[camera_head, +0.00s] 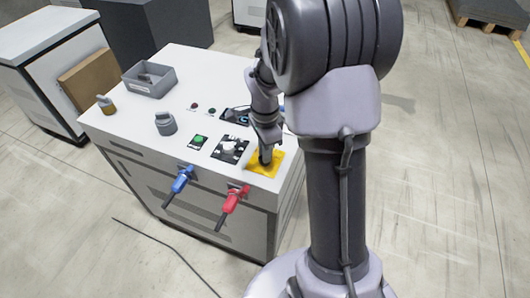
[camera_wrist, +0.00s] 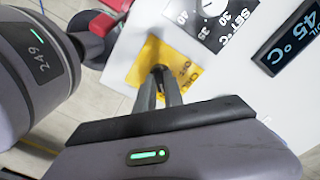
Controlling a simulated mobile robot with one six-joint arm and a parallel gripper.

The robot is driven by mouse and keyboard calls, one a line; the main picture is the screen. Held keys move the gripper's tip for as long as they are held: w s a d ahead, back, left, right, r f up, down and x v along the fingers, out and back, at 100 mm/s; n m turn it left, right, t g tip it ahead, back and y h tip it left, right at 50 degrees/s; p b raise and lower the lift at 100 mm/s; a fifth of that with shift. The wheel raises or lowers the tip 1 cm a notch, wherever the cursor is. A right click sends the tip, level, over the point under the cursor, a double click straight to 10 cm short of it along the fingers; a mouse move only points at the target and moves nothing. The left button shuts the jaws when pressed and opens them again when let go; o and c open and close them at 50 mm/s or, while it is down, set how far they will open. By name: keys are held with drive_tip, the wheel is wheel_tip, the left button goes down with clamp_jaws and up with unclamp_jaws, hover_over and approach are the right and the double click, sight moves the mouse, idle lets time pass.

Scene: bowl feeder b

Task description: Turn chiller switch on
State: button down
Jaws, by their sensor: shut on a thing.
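The yellow plate (camera_head: 254,168) with black lettering lies at the front right corner of the white cabinet top; it also shows in the wrist view (camera_wrist: 190,80), with "ON" and "OFF" partly readable. My gripper (camera_head: 266,158) points down at the middle of this plate. In the wrist view, my gripper (camera_wrist: 160,72) has its fingers closed together on a small dark switch knob at the plate. The fingers hide most of the knob, so I cannot tell which way it is turned.
A dial plate (camera_head: 231,149) and a green button (camera_head: 199,141) sit left of the yellow plate. A blue handle (camera_head: 180,183) and a red handle (camera_head: 233,203) stick out in front. A grey bin (camera_head: 150,80) stands at the back left. A temperature display (camera_wrist: 290,42) reads 45 °C.

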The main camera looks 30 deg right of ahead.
idle(0.4)
drive_tip(key=c, duration=1.4)
unclamp_jaws()
drive_tip(key=shift+c, duration=0.2)
wheel_tip(320, 180, up, 18)
drive_tip(key=p, duration=0.6)
drive_tip(key=shift+f, duration=0.25)
